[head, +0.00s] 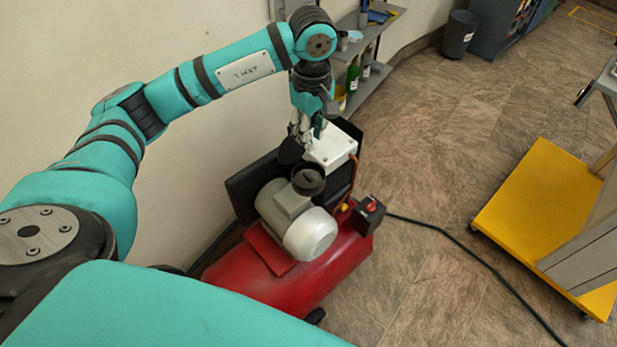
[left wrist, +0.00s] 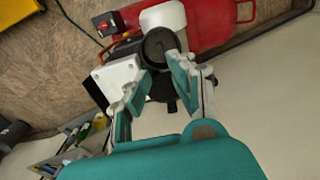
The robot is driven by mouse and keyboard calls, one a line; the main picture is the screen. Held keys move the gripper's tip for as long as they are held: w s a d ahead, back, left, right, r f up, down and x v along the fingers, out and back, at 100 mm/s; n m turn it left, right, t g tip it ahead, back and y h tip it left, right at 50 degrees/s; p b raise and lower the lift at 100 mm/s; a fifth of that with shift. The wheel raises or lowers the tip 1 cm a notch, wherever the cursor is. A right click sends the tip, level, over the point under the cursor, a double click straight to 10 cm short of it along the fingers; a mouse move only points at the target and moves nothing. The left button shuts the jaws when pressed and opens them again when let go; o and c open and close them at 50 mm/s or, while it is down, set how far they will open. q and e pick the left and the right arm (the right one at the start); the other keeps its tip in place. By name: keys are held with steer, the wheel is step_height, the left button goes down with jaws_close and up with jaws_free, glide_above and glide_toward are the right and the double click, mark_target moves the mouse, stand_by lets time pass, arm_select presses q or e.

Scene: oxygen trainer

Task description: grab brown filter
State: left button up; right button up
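A dark round filter (head: 308,179) with a flat lid stands on the compressor's pump, between the grey motor and the white box. It looks nearly black brown; it also shows in the left wrist view (left wrist: 160,45). A second dark round part (head: 290,152) sits just behind it, and in the left wrist view a dark part (left wrist: 163,90) lies between the fingers. My left gripper (head: 301,138) is above and behind the filter, pointing down. In the left wrist view my left gripper (left wrist: 155,68) is open, its fingertips near the filter's lower edge. Contact cannot be told. My right gripper is not seen.
The red compressor tank (head: 285,285) carries the grey motor (head: 300,222), a white box (head: 331,147) close to the gripper, and a black switch box (head: 367,215). The wall is close on the left. A yellow cart (head: 530,200) stands right; floor lies between.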

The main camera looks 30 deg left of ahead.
arm_select(q)
steer(key=p, duration=0.2)
glide_above(311, 177)
step_height(311, 177, down, 9)
steer(key=shift+s+d+r, duration=0.1)
steer(key=shift+s, duration=0.05)
steer(key=shift+f+p, duration=0.55)
steer(key=shift+p, duration=0.1)
step_height(311, 177, down, 4)
steer(key=shift+f+p, duration=0.15)
steer(key=shift+p, duration=0.7)
steer(key=shift+f, duration=0.1)
steer(key=shift+c, duration=0.4)
jaws_close()
